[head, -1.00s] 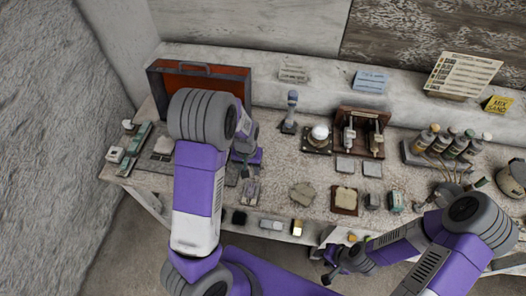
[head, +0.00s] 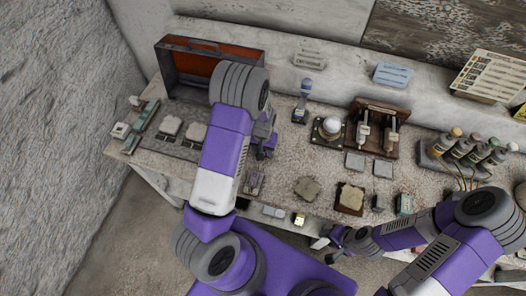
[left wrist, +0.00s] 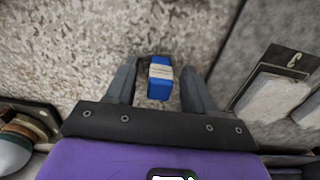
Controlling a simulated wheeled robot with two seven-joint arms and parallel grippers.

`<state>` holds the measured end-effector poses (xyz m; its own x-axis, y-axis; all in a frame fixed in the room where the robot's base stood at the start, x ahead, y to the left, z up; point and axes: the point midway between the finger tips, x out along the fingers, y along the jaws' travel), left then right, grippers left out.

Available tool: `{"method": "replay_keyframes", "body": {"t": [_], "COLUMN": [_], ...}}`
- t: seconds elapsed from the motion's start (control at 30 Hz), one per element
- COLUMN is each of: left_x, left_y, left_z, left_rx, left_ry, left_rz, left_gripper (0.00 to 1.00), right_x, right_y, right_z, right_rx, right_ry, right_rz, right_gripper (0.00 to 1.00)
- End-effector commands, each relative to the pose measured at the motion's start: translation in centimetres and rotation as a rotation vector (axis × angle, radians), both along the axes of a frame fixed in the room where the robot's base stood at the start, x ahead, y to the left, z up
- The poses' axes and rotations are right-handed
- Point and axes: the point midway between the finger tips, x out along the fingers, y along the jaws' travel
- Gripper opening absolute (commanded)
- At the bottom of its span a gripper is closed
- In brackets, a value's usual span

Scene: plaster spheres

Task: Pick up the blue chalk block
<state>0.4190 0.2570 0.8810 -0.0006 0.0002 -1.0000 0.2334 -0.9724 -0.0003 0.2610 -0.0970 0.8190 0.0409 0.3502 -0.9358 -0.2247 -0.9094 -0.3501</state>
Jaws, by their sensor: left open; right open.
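The blue chalk block (left wrist: 160,83) shows in the left wrist view, with a pale band around its middle. It lies between the two open fingers of my left gripper (left wrist: 158,70), with a narrow gap on each side; I cannot tell how far below the fingers it is. In the head view my left arm covers the area and I cannot make out the block. My left gripper there is partly hidden behind the arm. My right gripper (head: 328,240) is open and empty, low near the table's front edge, away from the block.
An open case with a red lining (head: 210,62) stands at the back left. A white sphere on a dark base (head: 330,127) and a wooden stand (head: 377,130) are right of the left arm. Pale slabs (left wrist: 272,97) lie in a tray beside the left gripper. Bottles (head: 465,152) stand far right.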

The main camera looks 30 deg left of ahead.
Motion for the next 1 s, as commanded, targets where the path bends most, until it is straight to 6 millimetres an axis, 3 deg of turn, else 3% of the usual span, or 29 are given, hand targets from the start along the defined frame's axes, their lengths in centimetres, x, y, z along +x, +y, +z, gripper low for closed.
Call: {"method": "replay_keyframes", "body": {"t": [0.17,0.53,0.83,1.0], "left_x": [0.0,0.0,0.1,0.2], "left_y": [0.0,0.0,0.0,-0.1], "left_z": [0.0,0.0,0.6,3.5], "left_rx": [-0.001,0.0,-0.001,-0.002], "left_ry": [-0.001,0.0,-0.002,-0.007], "left_rz": [0.0,0.0,0.0,0.0], "left_gripper": [0.53,0.0,0.0,0.0], "right_x": [0.0,0.0,0.0,0.0], "right_y": [0.0,0.0,0.0,0.0], "right_z": [0.0,0.0,0.1,0.4], "right_rx": [0.0,0.0,0.0,0.0], "right_ry": [0.0,0.0,0.0,0.0], "right_rz": [0.0,0.0,0.0,0.0], "right_gripper": [0.43,0.43,0.43,0.43]}}
